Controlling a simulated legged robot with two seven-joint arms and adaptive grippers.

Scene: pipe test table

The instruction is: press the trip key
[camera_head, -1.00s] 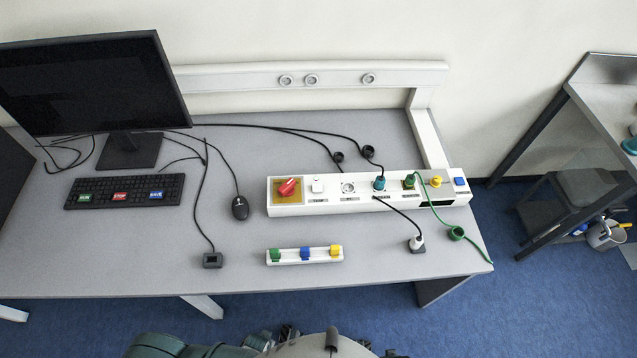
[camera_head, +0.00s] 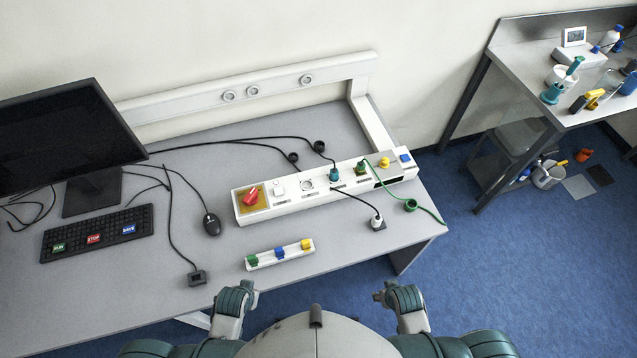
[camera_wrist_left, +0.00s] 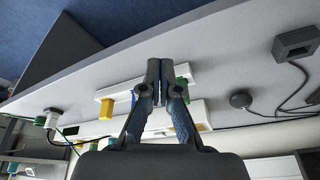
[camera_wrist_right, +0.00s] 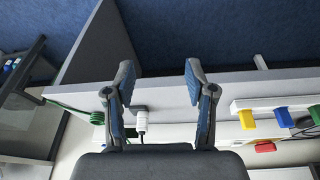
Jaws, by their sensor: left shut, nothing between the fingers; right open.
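A black keyboard (camera_head: 140,217) lies at the left of the desk. I cannot read "trip" anywhere. My left gripper (camera_wrist_left: 161,66) is shut and empty, in front of the desk's near edge. My right gripper (camera_wrist_right: 158,76) is open and empty, farther right.
A white rail (camera_head: 268,262) with green, blue and yellow clips sits near the front edge. A mouse (camera_head: 211,225), grey box (camera_head: 196,278), monitor (camera_head: 60,140) and loose cables share the desk. A side bench (camera_head: 522,62) stands right. Desk between keyboard and rail is partly clear.

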